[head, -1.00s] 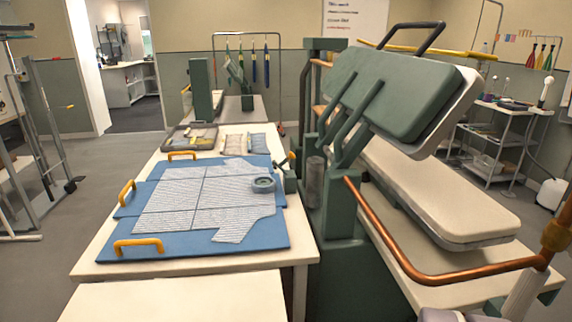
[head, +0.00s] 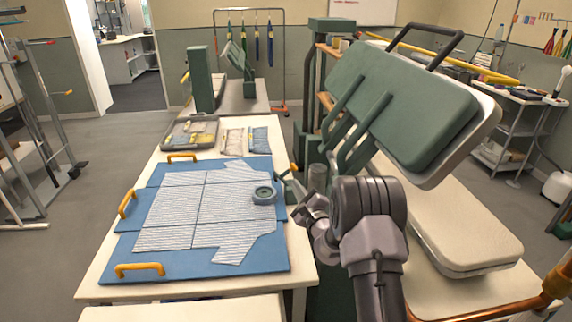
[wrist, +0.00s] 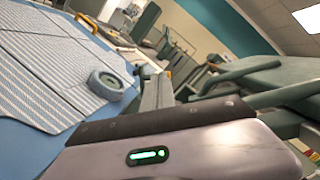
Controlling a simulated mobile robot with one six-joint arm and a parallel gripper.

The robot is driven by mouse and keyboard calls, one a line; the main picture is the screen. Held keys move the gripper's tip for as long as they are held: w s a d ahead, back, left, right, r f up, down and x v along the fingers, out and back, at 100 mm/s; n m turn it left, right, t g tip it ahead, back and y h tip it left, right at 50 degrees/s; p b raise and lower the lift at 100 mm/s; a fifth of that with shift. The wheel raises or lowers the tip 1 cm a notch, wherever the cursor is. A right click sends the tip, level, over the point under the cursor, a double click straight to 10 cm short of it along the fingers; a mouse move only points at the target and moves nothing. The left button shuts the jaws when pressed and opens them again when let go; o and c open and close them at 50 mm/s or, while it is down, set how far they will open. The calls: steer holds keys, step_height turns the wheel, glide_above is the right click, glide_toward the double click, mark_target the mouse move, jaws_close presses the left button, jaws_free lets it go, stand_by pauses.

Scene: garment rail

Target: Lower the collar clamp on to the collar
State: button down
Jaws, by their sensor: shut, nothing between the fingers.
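A striped shirt (head: 175,205) lies flat on a blue board (head: 275,262). A round grey ring-shaped piece (head: 264,194) rests near its right side; it shows larger in the wrist view (wrist: 105,85). Just beyond the board's right edge stands a small raised lever with an orange knob (head: 293,168), which looks like the collar clamp; its knob also shows in the wrist view (wrist: 168,77). I cannot make out the collar clearly. My gripper (head: 294,190) is shut and empty, close to the near side of that lever, right of the ring. I cannot tell whether they touch.
A large green press (head: 400,110) with a tilted upper plate stands right of my arm, above a cream padded bed (head: 450,225). Yellow handles (head: 140,270) edge the board. A grey tray (head: 190,132) and small packets (head: 245,140) lie behind it.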

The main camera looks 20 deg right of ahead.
steer(key=d+f+m+h, duration=0.1)
steer(key=d+f, duration=0.1)
steer(key=d+f+m+h, duration=0.1)
steer(key=d, duration=0.1)
steer(key=shift+d+f+h, duration=0.2)
steer(key=shift+f+h, duration=0.2)
steer(key=w+d+b, duration=0.1)
steer(key=w+b, duration=0.1)
steer(key=w, duration=0.8)
steer(key=shift+r, duration=0.3)
